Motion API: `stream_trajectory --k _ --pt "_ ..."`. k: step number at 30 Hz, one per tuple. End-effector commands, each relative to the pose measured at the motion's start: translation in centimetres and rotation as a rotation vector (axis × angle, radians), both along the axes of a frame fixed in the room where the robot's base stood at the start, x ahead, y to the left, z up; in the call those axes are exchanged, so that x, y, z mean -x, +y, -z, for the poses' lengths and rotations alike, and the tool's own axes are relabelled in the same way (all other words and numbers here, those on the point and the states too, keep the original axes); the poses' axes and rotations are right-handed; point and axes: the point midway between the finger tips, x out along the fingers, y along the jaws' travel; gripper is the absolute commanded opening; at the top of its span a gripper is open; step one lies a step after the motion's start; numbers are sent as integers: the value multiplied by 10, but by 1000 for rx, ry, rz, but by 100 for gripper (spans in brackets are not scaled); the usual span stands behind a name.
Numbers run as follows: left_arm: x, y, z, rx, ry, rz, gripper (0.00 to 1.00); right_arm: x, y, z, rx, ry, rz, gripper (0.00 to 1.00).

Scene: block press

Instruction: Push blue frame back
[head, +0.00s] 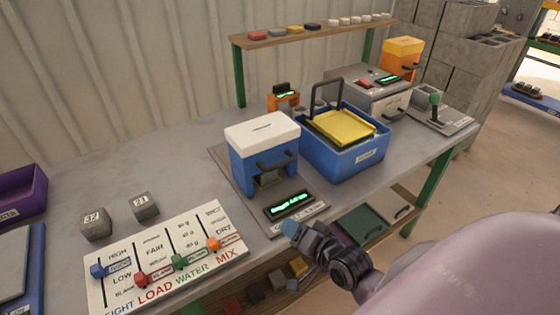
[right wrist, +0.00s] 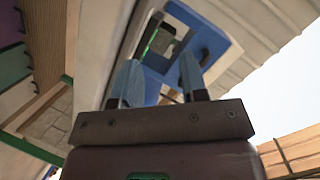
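My left gripper is not in view.
A green-lit display (head: 290,204) sits before the frame. A blue bin (head: 345,160) with a yellow tray stands close on its right. A slider board (head: 165,262) and two numbered grey blocks (head: 96,223) lie to the left. The table behind the slider board is mostly clear.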

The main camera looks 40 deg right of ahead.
Motion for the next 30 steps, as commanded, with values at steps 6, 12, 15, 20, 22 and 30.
stream_trajectory --k 6,12,15,20,22,30 --pt "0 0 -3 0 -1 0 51 -22 -18 -25 -289 -183 83 40" --pt "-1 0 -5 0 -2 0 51 -36 -41 -49 -566 -354 141 40" --pt "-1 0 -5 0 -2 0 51 -38 -48 -54 -638 -399 152 40" --pt "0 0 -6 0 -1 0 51 -45 -51 -59 -671 -421 156 40" --pt "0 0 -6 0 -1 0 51 -51 -51 -60 -671 -421 156 40" --pt "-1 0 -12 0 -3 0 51 -93 -52 -68 -668 -421 156 40"
